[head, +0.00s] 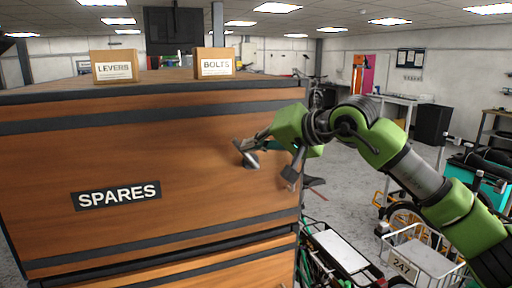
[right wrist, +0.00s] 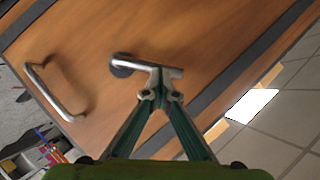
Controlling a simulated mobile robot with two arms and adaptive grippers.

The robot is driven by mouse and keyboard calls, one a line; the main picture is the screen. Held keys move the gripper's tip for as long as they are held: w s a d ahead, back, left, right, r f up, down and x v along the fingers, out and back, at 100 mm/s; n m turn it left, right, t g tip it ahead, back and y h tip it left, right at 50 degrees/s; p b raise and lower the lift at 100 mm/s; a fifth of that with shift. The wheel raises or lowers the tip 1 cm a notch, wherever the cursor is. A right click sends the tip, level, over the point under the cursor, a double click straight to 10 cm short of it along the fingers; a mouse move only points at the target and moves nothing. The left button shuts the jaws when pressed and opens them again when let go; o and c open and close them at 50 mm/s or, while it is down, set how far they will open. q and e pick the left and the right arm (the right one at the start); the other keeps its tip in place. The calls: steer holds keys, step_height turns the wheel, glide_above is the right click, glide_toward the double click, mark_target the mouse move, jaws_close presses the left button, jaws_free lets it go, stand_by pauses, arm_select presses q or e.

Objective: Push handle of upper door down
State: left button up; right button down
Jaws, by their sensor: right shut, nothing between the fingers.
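The upper door (head: 60,150) is the wide wooden front of the cabinet, with a black SPARES label (head: 116,195). It appears closed. Its silver lever handle (head: 251,161) sits near the door's right edge. In the right wrist view the handle (right wrist: 130,62) shows its round base and bar. My right gripper (head: 245,150) is shut and empty, with its tips at the handle. In the right wrist view its fingertips (right wrist: 160,88) overlap the bar's free end. I cannot tell whether they touch it. My left gripper is not in view.
Two cardboard boxes, LEVERS (head: 114,69) and BOLTS (head: 215,66), stand on the cabinet top. A bar handle (right wrist: 52,92) shows in the right wrist view. A cargo bike with a white basket (head: 424,256) stands at right. Open grey floor (head: 345,185) lies behind my arm.

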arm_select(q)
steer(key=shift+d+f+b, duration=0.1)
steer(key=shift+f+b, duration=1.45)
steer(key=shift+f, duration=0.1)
arm_select(e)
steer(key=shift+s+a+f+n+t+h, duration=0.1)
steer(key=shift+s+a+f+n+h, duration=0.1)
steer(key=shift+a+f+n+h, duration=0.55)
steer(key=shift+s+a+f+n+t+h, duration=0.1)
steer(key=shift+s+a+f+n+h, duration=0.1)
steer(key=shift+a+f+n+h, duration=0.7)
steer(key=shift+s+a+f+n+t+h, duration=0.15)
steer(key=shift+a+f+n+h, duration=0.25)
steer(key=shift+n+h, duration=0.4)
steer(key=shift+s+a+m, duration=0.1)
steer(key=shift+m, duration=0.15)
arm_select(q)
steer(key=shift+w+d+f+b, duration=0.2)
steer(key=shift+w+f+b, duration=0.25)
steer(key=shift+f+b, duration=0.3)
arm_select(e)
steer(key=w+a+r+v, duration=0.1)
steer(key=r+v, duration=0.1)
steer(key=v, duration=1)
steer(key=shift+r, duration=0.4)
